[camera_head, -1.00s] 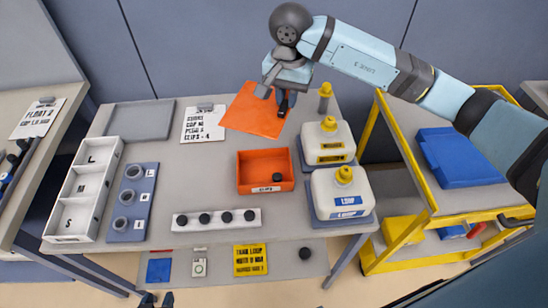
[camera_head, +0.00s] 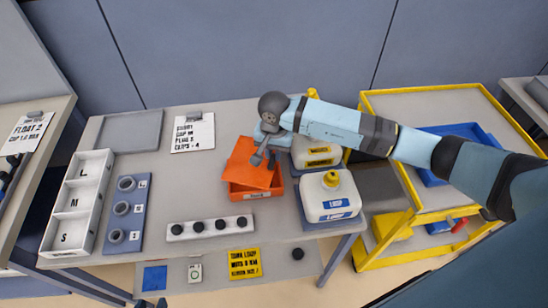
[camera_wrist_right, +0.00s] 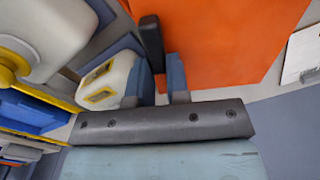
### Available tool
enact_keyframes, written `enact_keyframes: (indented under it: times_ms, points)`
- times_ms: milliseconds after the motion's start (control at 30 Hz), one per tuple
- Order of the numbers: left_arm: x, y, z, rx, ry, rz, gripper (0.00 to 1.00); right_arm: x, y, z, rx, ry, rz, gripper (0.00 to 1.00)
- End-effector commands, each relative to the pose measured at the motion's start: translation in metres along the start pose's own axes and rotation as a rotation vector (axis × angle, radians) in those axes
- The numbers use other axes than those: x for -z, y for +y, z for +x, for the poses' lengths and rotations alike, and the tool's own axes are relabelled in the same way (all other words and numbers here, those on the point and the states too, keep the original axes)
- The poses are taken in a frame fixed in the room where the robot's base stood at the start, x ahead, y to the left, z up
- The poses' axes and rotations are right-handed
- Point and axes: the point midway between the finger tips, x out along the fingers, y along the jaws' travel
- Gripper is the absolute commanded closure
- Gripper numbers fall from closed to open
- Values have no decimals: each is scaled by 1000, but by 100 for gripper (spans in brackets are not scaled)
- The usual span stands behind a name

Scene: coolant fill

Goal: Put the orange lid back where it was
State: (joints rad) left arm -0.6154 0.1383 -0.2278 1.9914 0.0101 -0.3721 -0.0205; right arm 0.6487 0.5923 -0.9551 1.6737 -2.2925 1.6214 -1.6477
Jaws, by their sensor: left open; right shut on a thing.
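The orange lid (camera_head: 246,168) is a flat orange sheet in my right gripper (camera_head: 263,158). It hangs over the orange bin (camera_head: 262,195) in the head view and hides most of its opening; the bin's front wall and label show below it. The lid looks tilted and turned against the bin, and I cannot tell whether it touches the rim. In the right wrist view the lid (camera_wrist_right: 225,40) fills the upper right, with my right gripper (camera_wrist_right: 162,62) shut at its edge.
White jugs with yellow caps (camera_head: 330,195) stand just right of the bin. A strip with black knobs (camera_head: 210,228) lies in front of it. A white compartment tray (camera_head: 78,200), a blue holder (camera_head: 126,212) and a grey tray (camera_head: 130,130) are left. A yellow cart (camera_head: 385,225) stands right.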

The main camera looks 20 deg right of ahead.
Motion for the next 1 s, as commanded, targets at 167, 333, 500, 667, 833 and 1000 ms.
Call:
enact_keyframes:
  times_ms: [167, 333, 500, 667, 833, 1000]
  points:
    - [2, 0, -3, 1, -5, -1, 57, -1, 0, 27, -3, -4, 1, 100]
    - [2, 0, -4, 2, -4, -1, 57, 0, 0, 36, 0, 0, 1, 100]
    - [2, 0, -3, 2, -2, -2, 57, 0, 0, 36, 0, 0, 0, 100]
    - [-2, 1, 0, 1, -2, -3, 57, 0, 0, 42, -1, 0, 0, 100]
    - [-7, 3, 3, -5, -5, -4, 57, 0, 0, 46, -1, 0, -1, 100]
    - [-7, 6, 4, -10, -5, -5, 57, 0, 0, 47, -1, -1, 0, 100]
